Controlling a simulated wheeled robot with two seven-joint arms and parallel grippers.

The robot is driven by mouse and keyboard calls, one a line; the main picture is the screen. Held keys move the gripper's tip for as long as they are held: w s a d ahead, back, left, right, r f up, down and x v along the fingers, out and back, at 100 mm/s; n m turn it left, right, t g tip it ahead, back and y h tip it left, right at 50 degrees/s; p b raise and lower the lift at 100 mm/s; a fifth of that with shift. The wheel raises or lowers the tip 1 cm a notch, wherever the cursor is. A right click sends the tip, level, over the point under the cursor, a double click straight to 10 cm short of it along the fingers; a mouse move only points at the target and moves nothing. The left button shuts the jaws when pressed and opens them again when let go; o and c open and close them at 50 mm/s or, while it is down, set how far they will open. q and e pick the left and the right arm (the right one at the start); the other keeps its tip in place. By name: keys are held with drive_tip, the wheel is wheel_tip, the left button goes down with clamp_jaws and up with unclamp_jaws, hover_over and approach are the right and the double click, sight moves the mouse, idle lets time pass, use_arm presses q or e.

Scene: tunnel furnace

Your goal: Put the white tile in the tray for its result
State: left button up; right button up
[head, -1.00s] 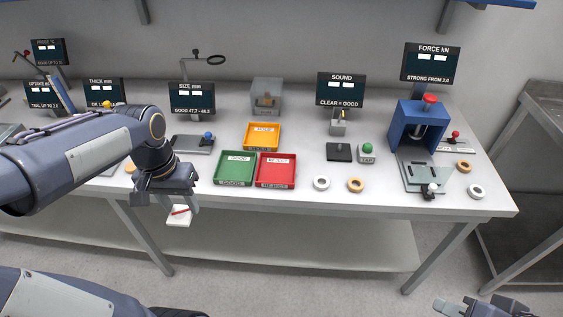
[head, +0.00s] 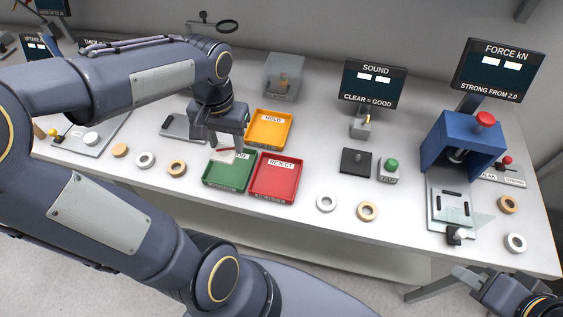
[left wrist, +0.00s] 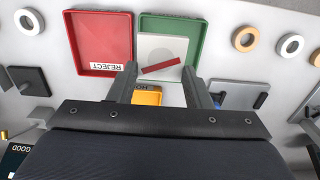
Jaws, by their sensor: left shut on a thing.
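The white tile (left wrist: 152,45), square with a red bar and a faint grey round patch, is held in my left gripper (left wrist: 161,76). In the head view the tile (head: 222,156) hangs over the back left part of the green tray (head: 232,183), and my left gripper (head: 226,143) points down onto it. The tile hides much of the green tray's label. A red tray (head: 275,192) labelled REJECT is beside it, and a yellow tray (head: 268,143) labelled HOLD is behind. My right gripper (head: 492,284) is at the lower right, away from the trays; its jaw opening is unclear.
White and tan rings lie along the table's front edge, such as a white ring (head: 326,202) right of the red tray. A clear box (head: 284,76) stands behind the yellow tray. The sound screen (head: 374,84) and blue force press (head: 462,142) stand to the right.

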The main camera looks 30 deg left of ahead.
use_arm(q)
drive_tip(key=w+d+f, duration=0.3)
drive_tip(key=w+d, duration=0.1)
drive_tip(key=d, duration=0.2)
hover_over(278, 174)
drive_tip(key=f, duration=0.5)
drive_tip(key=shift+s+a, duration=0.15)
drive_tip(key=shift+a, duration=0.15)
drive_tip(key=shift+d+f, duration=0.15)
drive_tip(key=shift+w+d+f, duration=0.1)
drive_tip(key=shift+f, duration=0.75)
drive_tip(key=shift+w+d+f, duration=0.1)
drive_tip(key=shift+f, duration=0.75)
drive_tip(key=shift+f, duration=0.1)
drive_tip(key=shift+f, duration=0.15)
drive_tip(key=o, duration=1)
